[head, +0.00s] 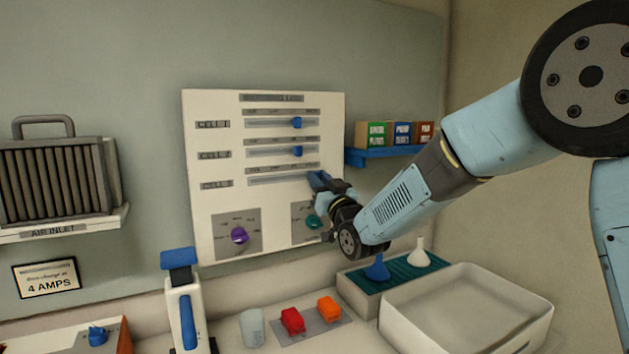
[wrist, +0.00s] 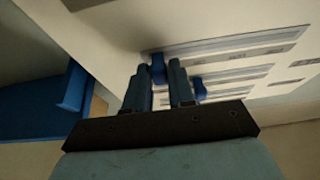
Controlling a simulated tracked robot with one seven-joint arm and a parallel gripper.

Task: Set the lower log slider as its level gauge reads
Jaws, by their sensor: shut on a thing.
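The white log panel (head: 192,175) on the wall has three horizontal slider slots. The upper slider's blue knob (head: 297,122) and the middle slider's blue knob (head: 298,151) stand right of centre. My gripper (head: 321,181) is at the right end of the lower slot (head: 265,180) and hides that knob in the head view. In the wrist view my gripper (wrist: 158,80) is shut on the lower slider's blue knob (wrist: 157,66), between its fingers. Another slider knob (wrist: 199,88) shows beside the right finger. I cannot make out a level gauge.
Purple (head: 239,235) and green (head: 313,222) dials sit below the sliders. A blue shelf (head: 385,154) with small boxes is close right of my gripper. Below are a teal mat (head: 398,275) with funnels and a pale tray (head: 470,318).

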